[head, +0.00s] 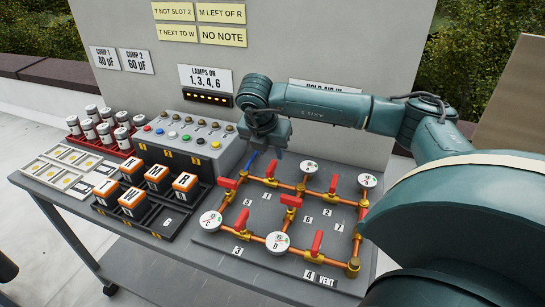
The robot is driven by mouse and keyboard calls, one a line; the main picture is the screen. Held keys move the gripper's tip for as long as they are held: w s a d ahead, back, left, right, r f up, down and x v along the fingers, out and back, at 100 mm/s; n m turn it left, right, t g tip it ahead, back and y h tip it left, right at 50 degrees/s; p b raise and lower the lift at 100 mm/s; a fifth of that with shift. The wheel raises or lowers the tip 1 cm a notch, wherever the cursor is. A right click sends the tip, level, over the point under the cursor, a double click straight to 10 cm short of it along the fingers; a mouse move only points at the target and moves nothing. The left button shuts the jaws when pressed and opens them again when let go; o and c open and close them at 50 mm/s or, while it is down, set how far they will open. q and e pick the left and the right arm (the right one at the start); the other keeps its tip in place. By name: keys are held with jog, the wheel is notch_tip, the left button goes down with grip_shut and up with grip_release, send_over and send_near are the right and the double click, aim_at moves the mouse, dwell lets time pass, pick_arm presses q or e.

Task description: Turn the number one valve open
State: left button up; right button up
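The valve board (210,240) lies on the right part of the bench, with copper pipes, round white gauges and several red-handled valves. A small tag that may read 1 (247,202) stands near the upper-left valve (227,183), but it is too small to be sure. My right gripper (266,152) hangs fingers down above the back edge of the board, near a red handle (270,168) and a blue handle (249,161). It seems apart from the red handle. Its fingertips are small and partly hidden, so I cannot tell its opening. My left gripper is out of view.
Left of the board are a black rack (167,217) with orange-and-white lettered blocks, a grey switch box (190,145) and a red tray (78,139) of canisters. A lamp panel (207,97) is on the wall behind. My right arm covers the right side.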

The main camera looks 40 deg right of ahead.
aim_at(273, 162)
jog(key=shift+p+x, duration=0.3)
jog(key=shift+x, duration=2.35)
jog(key=shift+c, duration=0.5)
grip_shut()
